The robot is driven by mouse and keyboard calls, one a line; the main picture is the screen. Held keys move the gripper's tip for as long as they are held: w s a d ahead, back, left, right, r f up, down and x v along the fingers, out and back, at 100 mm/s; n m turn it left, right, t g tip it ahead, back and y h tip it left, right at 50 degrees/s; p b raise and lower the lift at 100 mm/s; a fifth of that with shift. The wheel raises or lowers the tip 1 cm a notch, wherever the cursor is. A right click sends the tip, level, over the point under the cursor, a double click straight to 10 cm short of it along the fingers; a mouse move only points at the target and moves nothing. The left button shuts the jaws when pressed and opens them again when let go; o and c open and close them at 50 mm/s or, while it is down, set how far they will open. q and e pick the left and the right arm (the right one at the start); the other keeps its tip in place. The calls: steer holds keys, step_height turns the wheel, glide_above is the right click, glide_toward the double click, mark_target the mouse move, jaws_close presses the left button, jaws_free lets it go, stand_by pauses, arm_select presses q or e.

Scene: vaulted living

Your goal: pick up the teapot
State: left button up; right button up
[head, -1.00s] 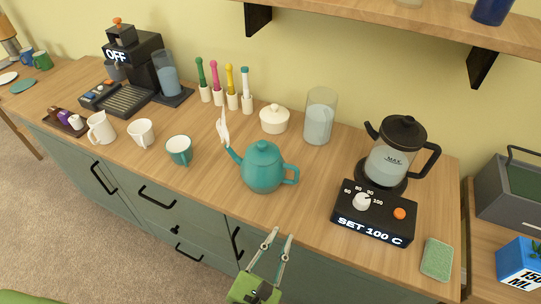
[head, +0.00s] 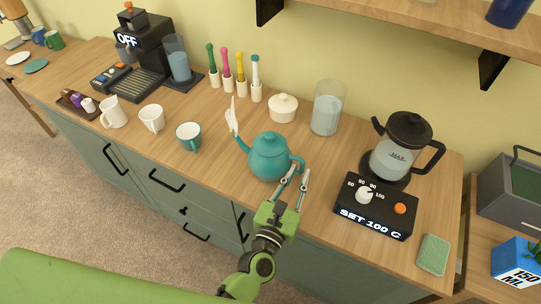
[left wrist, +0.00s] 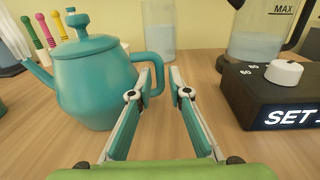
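The teal teapot (head: 268,158) stands upright on the wooden counter, lid on, spout to the left and handle to the right. A white wispy shape rises at its spout tip. My left gripper (head: 293,178) is open and empty at the teapot's handle side. In the left wrist view the teapot (left wrist: 90,88) fills the left, and its handle's outer part shows between the open fingertips of my left gripper (left wrist: 161,76). The left finger overlaps the handle; I cannot tell whether it touches. My right gripper is not in view.
Right of the gripper is a black kettle base (head: 375,208) with a glass kettle (head: 393,160) on it. Behind the teapot are a white lidded pot (head: 283,108) and a glass jar (head: 327,115). A teal cup (head: 189,137) stands left. Counter between teapot and base is clear.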

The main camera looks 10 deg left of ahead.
arm_select(q)
steer(key=shift+x, duration=1.2)
steer(key=shift+s, duration=0.1)
jaws_close()
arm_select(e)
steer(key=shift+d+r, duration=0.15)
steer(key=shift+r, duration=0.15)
arm_select(q)
steer(key=shift+r, duration=0.15)
steer(key=shift+r, duration=0.1)
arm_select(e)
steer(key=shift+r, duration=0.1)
